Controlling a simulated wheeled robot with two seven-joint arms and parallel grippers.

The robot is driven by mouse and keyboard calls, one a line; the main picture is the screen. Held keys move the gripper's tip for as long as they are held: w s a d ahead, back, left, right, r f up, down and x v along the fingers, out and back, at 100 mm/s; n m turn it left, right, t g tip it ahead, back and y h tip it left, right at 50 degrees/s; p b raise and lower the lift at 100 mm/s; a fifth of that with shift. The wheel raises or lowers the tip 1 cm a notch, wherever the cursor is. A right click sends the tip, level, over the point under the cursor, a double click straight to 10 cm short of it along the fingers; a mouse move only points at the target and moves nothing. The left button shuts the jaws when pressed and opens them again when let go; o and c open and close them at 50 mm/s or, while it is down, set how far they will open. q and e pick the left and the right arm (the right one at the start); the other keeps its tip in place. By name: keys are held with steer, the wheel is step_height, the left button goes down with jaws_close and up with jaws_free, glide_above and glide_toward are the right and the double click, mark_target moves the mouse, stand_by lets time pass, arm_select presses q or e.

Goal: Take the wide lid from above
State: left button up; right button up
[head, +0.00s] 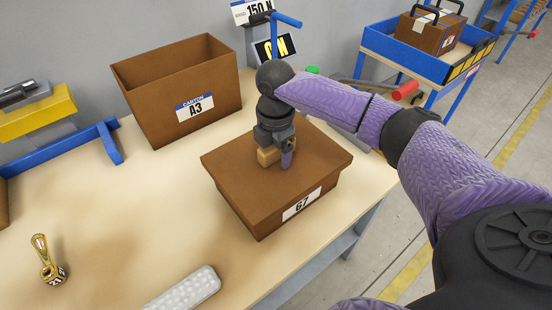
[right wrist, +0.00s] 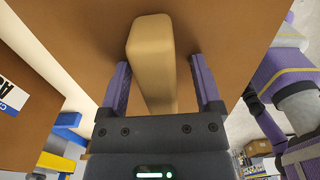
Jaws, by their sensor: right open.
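The wide brown lid (head: 325,155) lies on the box labelled G7 (head: 262,222), overhanging its walls. A tan block handle (head: 265,157) stands on the lid's top. My right gripper (head: 279,156) points down over the lid from above. In the right wrist view, its two purple fingers (right wrist: 162,82) stand apart on either side of the handle (right wrist: 151,50), with a gap visible by each finger. The gripper is open and holds nothing. In the head view it hides part of the handle. My left gripper is not in view.
An open brown box labelled A3 (head: 160,120) stands behind to the left. A gold object (head: 47,262) and a white bumpy item (head: 183,289) lie on the table (head: 120,220). A blue stand (head: 282,22) with a display rises behind the lid. A blue cart (head: 400,50) is at the back right.

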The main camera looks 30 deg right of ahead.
steer(key=shift+r, duration=0.1)
jaws_close()
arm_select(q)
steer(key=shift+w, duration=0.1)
arm_select(e)
step_height(320, 180, up, 10)
steer(key=p, duration=0.3)
arm_select(q)
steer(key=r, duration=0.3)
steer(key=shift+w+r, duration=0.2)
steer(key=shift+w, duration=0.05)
steer(key=shift+p, duration=0.35)
arm_select(e)
steer(key=shift+r, duration=0.1)
arm_select(q)
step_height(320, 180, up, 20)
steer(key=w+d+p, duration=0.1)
steer(key=p, duration=1.9)
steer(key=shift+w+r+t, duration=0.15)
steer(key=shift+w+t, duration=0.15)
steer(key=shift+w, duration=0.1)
arm_select(e)
step_height(320, 180, up, 16)
